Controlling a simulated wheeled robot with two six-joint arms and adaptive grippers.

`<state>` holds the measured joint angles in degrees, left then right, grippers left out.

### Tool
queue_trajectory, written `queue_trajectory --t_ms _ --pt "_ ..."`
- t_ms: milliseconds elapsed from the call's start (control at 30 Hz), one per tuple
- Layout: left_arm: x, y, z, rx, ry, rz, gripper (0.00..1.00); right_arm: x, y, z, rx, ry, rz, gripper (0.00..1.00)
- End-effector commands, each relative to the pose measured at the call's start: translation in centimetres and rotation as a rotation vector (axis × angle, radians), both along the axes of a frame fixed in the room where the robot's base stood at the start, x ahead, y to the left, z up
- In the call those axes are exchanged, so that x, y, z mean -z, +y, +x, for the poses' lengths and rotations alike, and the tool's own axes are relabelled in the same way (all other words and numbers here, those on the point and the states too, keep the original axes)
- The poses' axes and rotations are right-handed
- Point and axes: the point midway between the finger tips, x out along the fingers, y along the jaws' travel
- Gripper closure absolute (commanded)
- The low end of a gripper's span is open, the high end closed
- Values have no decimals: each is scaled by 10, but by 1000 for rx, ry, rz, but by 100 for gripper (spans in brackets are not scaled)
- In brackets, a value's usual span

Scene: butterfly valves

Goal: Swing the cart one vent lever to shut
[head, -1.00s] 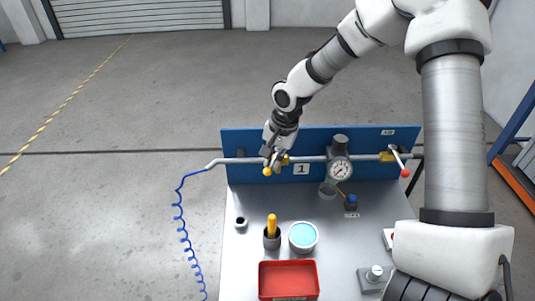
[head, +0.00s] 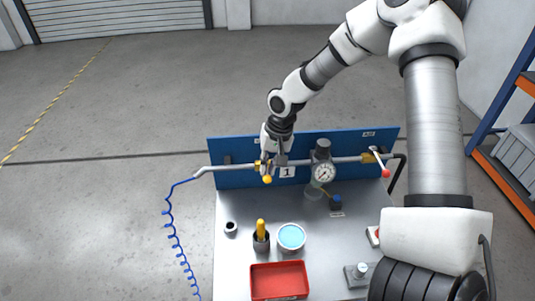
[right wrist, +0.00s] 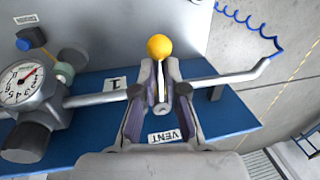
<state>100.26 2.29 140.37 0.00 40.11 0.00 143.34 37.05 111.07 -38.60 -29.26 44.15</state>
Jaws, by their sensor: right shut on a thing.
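The vent lever (right wrist: 161,85) is a thin metal handle with a yellow ball end (right wrist: 158,47). In the right wrist view it stands about square to the grey pipe (right wrist: 228,78), above the VENT label (right wrist: 165,136). My right gripper (right wrist: 160,68) is shut on the lever, with a finger on each side just behind the ball. In the head view the right gripper (head: 267,168) covers most of the lever and valve, and the yellow ball (head: 267,180) shows below the fingers. The plate marked 1 (head: 287,172) is just right of it. My left gripper is not in view.
A gauge (head: 324,173) and a red-ended AIR lever (head: 385,172) sit farther right on the blue board (head: 233,177). A dark cup with a yellow handle (head: 261,240), a blue-topped pot (head: 291,237) and a red tray (head: 255,284) stand in front. A coiled blue hose (head: 170,228) hangs left.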

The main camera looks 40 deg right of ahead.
Motion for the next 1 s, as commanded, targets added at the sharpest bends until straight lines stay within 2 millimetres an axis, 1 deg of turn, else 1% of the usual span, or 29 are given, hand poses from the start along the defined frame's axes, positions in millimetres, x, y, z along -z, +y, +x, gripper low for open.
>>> queue_trajectory --t_ms 33,167,200,233,533,633,767,900,1000 --pt "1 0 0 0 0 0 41 5 2 -6 -6 18 3 100" --pt "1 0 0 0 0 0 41 5 2 -6 -6 19 3 100" --pt "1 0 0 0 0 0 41 5 2 -6 -6 19 3 75" --pt "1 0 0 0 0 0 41 5 2 -6 -5 19 3 64" --pt "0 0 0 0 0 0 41 2 1 -3 -3 9 1 64" --pt "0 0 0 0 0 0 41 -6 0 -3 -2 4 2 64" --pt "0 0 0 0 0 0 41 -31 -4 -5 -1 1 2 64" --pt "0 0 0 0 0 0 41 -68 -10 -9 -2 3 3 64" --pt "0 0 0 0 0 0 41 -90 -14 -13 -2 5 2 64"
